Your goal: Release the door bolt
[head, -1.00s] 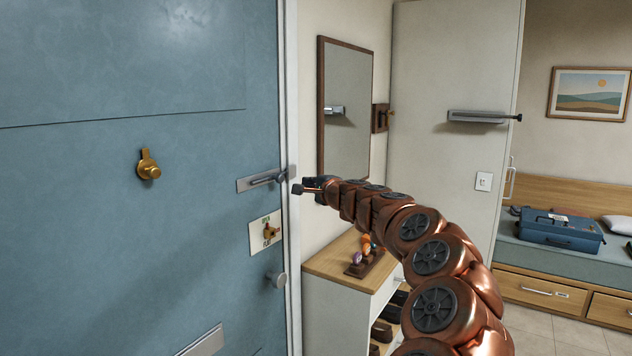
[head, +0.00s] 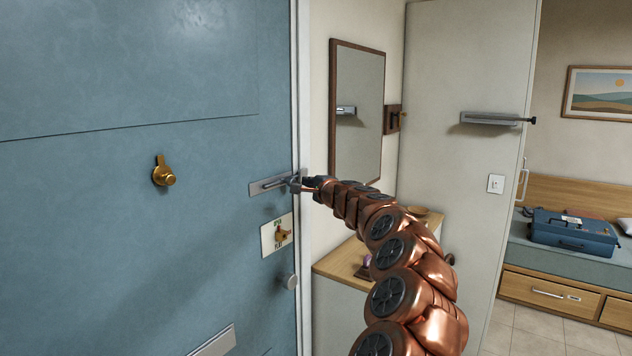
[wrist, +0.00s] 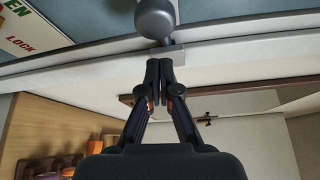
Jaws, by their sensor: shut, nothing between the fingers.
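The door bolt (head: 268,186) is a grey metal plate with a slot, mounted level on the blue door near its right edge. My gripper (head: 299,184) is at the right end of the bolt, by the door frame. In the wrist view its two dark fingers (wrist: 158,66) are shut together and empty. Their tips are close to a small grey bracket (wrist: 172,52) on the frame. The bolt's round grey knob (wrist: 155,19) is just beyond them. I cannot tell whether the tips touch the bracket or the knob.
A brass fitting (head: 163,174) is left. A mirror (head: 358,115) and wooden cabinet (head: 335,266) stand right of the frame.

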